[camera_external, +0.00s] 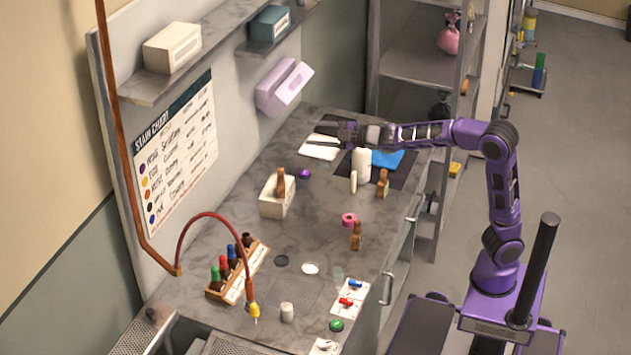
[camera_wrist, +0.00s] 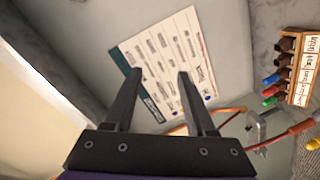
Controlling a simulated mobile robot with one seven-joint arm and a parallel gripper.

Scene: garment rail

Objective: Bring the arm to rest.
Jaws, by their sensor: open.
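My purple arm (camera_external: 505,185) reaches left from its base over the far part of the grey counter (camera_external: 325,225). My gripper (camera_external: 322,131) is at the far end of the counter, above a white sheet and a dark mat. It also shows in the wrist view (camera_wrist: 160,75), with its two dark fingers spread apart and nothing between them. Beyond the fingers, the wrist view shows the stain chart (camera_wrist: 172,65) on the wall. The exact gap between my gripper and the counter is hard to tell.
A white roll (camera_external: 361,165), brown bottles (camera_external: 382,184) and a white box (camera_external: 270,204) stand near or below my arm. A lilac wall holder (camera_external: 283,87) is close to my gripper. A bottle rack (camera_external: 238,275) and red hose (camera_external: 215,215) stand nearer. Open floor (camera_external: 580,150) lies right.

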